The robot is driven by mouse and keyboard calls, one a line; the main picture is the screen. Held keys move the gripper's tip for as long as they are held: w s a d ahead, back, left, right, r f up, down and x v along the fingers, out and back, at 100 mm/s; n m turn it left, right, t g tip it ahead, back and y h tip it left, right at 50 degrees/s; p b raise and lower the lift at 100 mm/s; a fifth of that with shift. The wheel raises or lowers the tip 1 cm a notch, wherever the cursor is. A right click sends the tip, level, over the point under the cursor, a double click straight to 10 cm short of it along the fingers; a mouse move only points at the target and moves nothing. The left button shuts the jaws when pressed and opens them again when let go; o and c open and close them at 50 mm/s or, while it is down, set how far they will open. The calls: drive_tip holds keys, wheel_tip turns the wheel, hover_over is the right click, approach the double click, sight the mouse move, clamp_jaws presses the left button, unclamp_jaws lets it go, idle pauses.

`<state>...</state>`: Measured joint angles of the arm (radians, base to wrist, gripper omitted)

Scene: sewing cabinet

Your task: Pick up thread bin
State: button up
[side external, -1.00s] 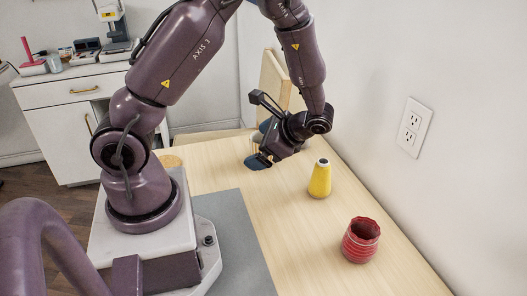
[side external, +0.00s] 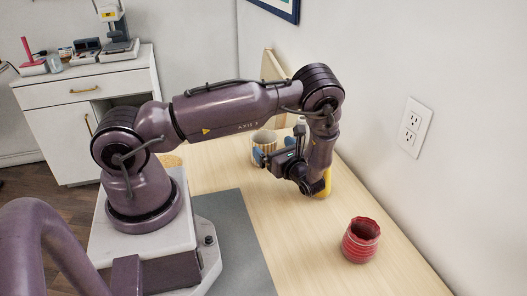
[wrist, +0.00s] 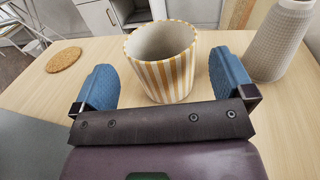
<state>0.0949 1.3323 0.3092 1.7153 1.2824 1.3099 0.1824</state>
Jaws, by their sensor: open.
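An open bin with white and yellow-orange vertical stripes stands upright on the wooden table; I take it to be the thread bin (wrist: 162,75). It also shows in the side view (side external: 264,139), partly hidden by my gripper. My gripper (side external: 278,147) is low over the table with its blue fingers spread. In the wrist view my gripper (wrist: 161,72) has one finger on each side of the bin, with gaps visible on both sides. The bin's lower edge is close to the dark gripper body; whether they touch I cannot tell.
A grey textured cone (wrist: 277,45) stands close to the right finger. A yellow cone (side external: 327,182) is partly hidden behind my wrist. A red ribbed cup (side external: 361,242) stands nearer the camera. A round cork mat (wrist: 64,60) lies left of the bin. The wall bounds the table's right side.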

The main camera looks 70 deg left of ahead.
sight(257, 137)
drive_tip(key=shift+f, duration=0.3)
drive_tip(key=shift+f+x, duration=0.2)
drive_tip(key=shift+x, duration=1.05)
drive_tip(key=shift+f+x, duration=0.2)
drive_tip(key=shift+x, duration=1.05)
drive_tip(key=c, duration=0.7)
